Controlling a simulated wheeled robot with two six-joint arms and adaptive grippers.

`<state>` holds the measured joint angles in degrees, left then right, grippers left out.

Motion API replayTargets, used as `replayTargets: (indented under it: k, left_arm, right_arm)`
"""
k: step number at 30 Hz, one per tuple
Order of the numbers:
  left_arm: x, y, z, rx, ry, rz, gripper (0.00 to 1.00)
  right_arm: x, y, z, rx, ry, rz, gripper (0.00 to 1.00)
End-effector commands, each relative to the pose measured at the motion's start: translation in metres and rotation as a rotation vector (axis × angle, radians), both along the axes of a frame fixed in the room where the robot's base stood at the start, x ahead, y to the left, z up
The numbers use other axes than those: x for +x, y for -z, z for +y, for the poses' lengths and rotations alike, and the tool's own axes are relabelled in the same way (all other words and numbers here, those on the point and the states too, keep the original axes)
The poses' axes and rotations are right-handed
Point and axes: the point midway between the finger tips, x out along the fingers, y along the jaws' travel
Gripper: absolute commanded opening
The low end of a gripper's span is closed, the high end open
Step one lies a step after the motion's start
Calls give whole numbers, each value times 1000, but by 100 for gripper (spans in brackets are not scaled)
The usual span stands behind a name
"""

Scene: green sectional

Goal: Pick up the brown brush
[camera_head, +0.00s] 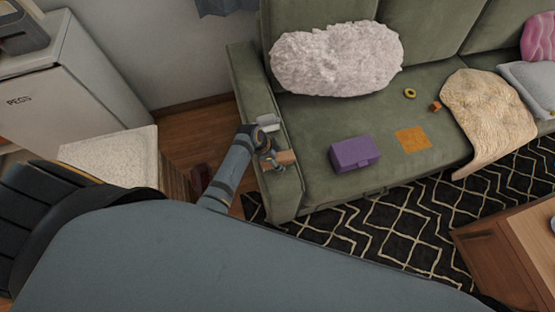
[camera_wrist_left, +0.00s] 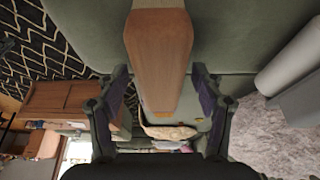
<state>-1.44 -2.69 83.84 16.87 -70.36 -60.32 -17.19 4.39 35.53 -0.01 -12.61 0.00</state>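The brown brush (camera_head: 286,157) shows in the head view as a small wooden block at the near arm of the green sofa. In the left wrist view the brush (camera_wrist_left: 159,55) is a large tapering wooden block reaching down from the top edge. My left gripper (camera_head: 272,156) is at the brush in the head view. In the wrist view its fingers (camera_wrist_left: 161,80) stand wide apart, one on each side of the brush; they look open, and I see no clear contact. My right gripper is not in view.
A pale cylinder (camera_head: 268,122) lies on the sofa arm close to my left gripper. On the seat are a purple box (camera_head: 355,153), an orange cloth (camera_head: 412,139) and a fluffy white pillow (camera_head: 337,60). A wooden table (camera_head: 500,262) stands at the right.

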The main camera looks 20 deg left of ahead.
Motion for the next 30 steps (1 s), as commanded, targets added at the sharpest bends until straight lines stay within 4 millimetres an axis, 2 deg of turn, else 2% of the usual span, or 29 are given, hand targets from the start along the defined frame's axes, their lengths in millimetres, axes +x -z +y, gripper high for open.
replayTargets:
  k: [1, 2, 12, 23, 30]
  left_arm:
    - [0, 0, 0, 0, 0, 0, 58]
    - [0, 0, 0, 0, 0, 0, 54]
    - [0, 0, 0, 0, 0, 0, 8]
    - [0, -4, 0, 0, 0, -2, 7]
    - [6, -41, 1, 0, -8, -1, 7]
  right_arm:
    - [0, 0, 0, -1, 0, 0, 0]
    - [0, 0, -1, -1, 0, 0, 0]
    - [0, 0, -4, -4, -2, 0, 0]
    - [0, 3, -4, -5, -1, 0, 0]
    - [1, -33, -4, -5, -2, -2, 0]
